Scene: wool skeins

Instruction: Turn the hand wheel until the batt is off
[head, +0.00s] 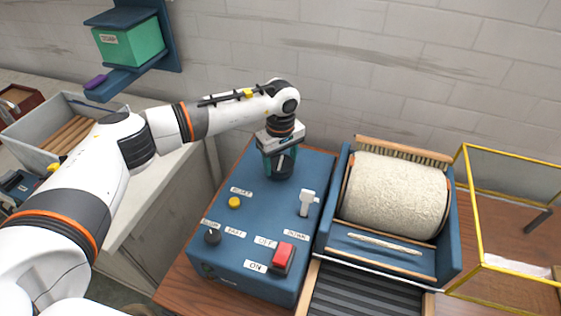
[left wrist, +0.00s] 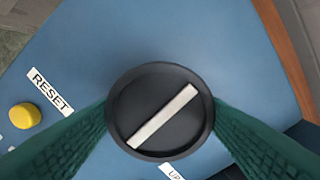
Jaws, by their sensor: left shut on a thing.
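My left gripper (head: 279,166) reaches down onto the far end of the blue control box (head: 250,218). Its green fingers are shut on a round black wheel (left wrist: 160,112) with a white bar across its face, which I take for the hand wheel. In the left wrist view the bar slants from lower left to upper right. In the head view the gripper hides the wheel. The cream woolly batt (head: 395,195) is wrapped around the drum to the right of the box. My right gripper is not in view.
The box carries a yellow reset button (head: 234,202), a black speed dial (head: 212,237), a red switch (head: 283,256) and a white lever (head: 307,202). A brush (head: 405,151) lies behind the drum. A yellow-framed clear case (head: 510,215) stands at right, a grey crate (head: 62,130) at left.

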